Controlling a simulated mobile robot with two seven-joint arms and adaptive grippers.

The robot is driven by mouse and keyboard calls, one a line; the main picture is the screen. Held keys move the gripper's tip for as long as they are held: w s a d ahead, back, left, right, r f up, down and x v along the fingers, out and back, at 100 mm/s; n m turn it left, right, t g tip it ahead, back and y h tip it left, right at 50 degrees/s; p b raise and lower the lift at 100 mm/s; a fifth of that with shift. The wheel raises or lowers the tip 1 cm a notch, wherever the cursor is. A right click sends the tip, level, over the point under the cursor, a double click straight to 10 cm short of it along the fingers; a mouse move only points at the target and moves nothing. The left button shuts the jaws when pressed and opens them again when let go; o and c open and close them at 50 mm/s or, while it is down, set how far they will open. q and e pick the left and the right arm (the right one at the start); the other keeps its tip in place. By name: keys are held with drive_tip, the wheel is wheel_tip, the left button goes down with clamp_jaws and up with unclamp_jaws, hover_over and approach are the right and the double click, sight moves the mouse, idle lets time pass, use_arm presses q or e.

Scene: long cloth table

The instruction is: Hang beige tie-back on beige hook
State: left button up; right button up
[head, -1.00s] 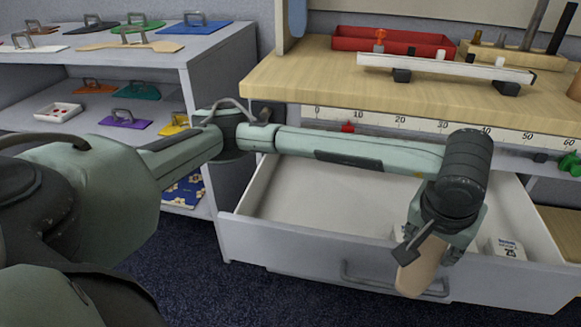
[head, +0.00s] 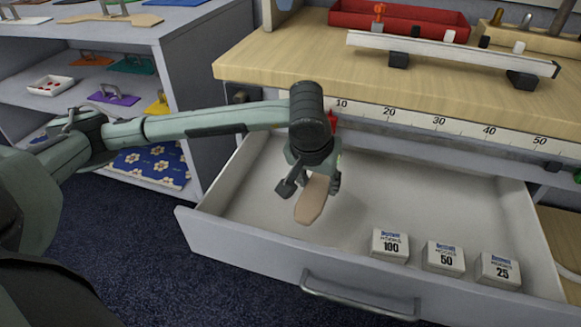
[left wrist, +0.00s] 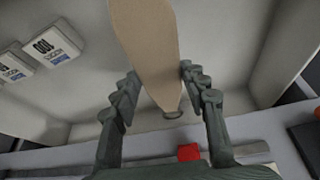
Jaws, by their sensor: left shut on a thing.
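My left gripper (head: 310,186) is shut on a flat beige piece (head: 311,207), which looks like the tie-back. The piece hangs downward from the fingers, over the open drawer. In the left wrist view the beige piece (left wrist: 148,40) lies between the two fingers (left wrist: 158,80), with a small grey ring at its near end. I cannot make out a beige hook in any view. My right gripper is not in view.
The open white drawer (head: 250,255) holds several small white boxes (head: 390,245) at its front right. Above it is a wooden worktop (head: 300,72) with a ruler edge (head: 440,124) and a small red part (head: 333,122) below. A grey shelf (head: 165,48) holding coloured flat pieces stands left.

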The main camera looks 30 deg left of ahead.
use_arm(q)
hover_over(276, 202)
drive_tip(key=s, duration=0.1)
drive_tip(key=shift+s+d+f+n, duration=0.1)
drive_tip(key=shift+s+f+n, duration=0.05)
drive_tip(key=shift+f+n, duration=0.2)
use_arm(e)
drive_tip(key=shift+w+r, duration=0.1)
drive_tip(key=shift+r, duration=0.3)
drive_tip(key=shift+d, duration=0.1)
use_arm(q)
wheel_tip(276, 202, down, 5)
drive_tip(key=shift+r, duration=0.15)
wheel_tip(276, 202, down, 5)
drive_tip(key=shift+r, duration=0.1)
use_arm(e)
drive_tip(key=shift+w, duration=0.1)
use_arm(q)
drive_tip(key=shift+f, duration=0.2)
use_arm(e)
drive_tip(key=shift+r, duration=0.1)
